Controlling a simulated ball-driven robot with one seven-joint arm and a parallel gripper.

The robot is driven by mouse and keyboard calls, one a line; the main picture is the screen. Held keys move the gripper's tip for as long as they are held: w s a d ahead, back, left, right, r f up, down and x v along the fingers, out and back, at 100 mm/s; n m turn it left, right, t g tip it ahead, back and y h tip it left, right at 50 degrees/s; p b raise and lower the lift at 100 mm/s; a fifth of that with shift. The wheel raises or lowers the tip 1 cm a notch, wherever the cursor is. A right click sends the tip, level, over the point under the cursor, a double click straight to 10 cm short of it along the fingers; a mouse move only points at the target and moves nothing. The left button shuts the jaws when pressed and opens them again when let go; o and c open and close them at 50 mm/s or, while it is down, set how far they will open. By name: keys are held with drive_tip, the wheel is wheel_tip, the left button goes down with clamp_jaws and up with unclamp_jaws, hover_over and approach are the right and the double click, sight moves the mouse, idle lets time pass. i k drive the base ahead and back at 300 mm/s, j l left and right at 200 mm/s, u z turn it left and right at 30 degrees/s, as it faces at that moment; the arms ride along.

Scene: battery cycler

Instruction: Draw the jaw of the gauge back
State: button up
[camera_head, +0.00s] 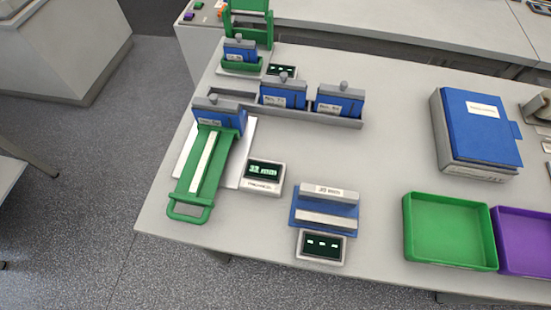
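The gauge is a long green slide (222,148) on a white base plate at the left of the table. A pale strip runs along its middle, and a green loop handle (188,212) sticks out at its near end. A blue cell (219,114) with a grey knob and a label stands upright at its far end. The jaw appears to be up against this cell; I cannot see whether they touch. The display (263,172) beside it seems to read 33 mm. My gripper is not in view.
Two blue cells (284,94) (338,100) stand in a grey rack (262,108) behind. A green holder (246,25) with another cell is farther back. A blue block fixture (325,210) with its display (321,246) stands right. Green (449,262) and purple trays (528,270) lie farther right.

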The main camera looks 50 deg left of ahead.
sight(197, 184)
drive_tip(key=u, duration=1.55)
drive_tip(key=k+l+u, duration=0.3)
drive_tip(key=k+l, duration=0.15)
drive_tip(key=k, duration=0.15)
